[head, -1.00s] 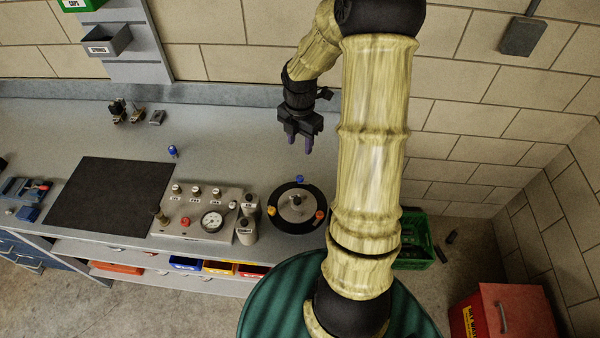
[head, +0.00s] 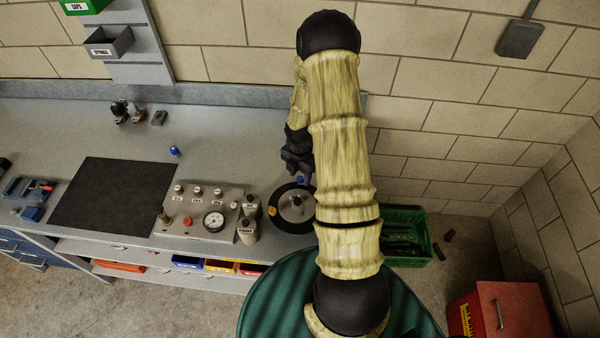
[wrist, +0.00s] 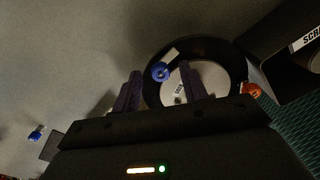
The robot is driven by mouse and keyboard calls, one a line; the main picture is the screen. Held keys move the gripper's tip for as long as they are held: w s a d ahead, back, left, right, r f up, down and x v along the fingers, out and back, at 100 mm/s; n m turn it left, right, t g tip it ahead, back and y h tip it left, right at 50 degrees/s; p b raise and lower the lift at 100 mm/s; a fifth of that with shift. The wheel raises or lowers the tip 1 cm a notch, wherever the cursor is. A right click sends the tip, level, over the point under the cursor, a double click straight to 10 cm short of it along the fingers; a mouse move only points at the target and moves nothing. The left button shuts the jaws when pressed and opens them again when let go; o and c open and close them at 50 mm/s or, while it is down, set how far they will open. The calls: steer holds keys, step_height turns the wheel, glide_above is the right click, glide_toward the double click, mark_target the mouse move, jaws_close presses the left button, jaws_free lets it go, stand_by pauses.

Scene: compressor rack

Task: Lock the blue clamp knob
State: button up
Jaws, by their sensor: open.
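The blue clamp knob (head: 299,180) is on the far rim of a round black plate (head: 281,221) with a pale disc in its middle. In the wrist view the blue knob (wrist: 161,72) shows in the gap between my two fingers, with a pale bar beside it. My gripper (head: 300,174) is open over the far side of the plate; it also shows in the wrist view (wrist: 160,70). I cannot tell how far the fingertips are above the knob.
A separate small blue piece (head: 174,151) lies on the bench. A black mat (head: 115,195) is further left. A green crate (head: 408,262) is on the floor at right.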

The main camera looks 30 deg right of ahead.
steer(key=shift+f, duration=0.1)
jaws_close()
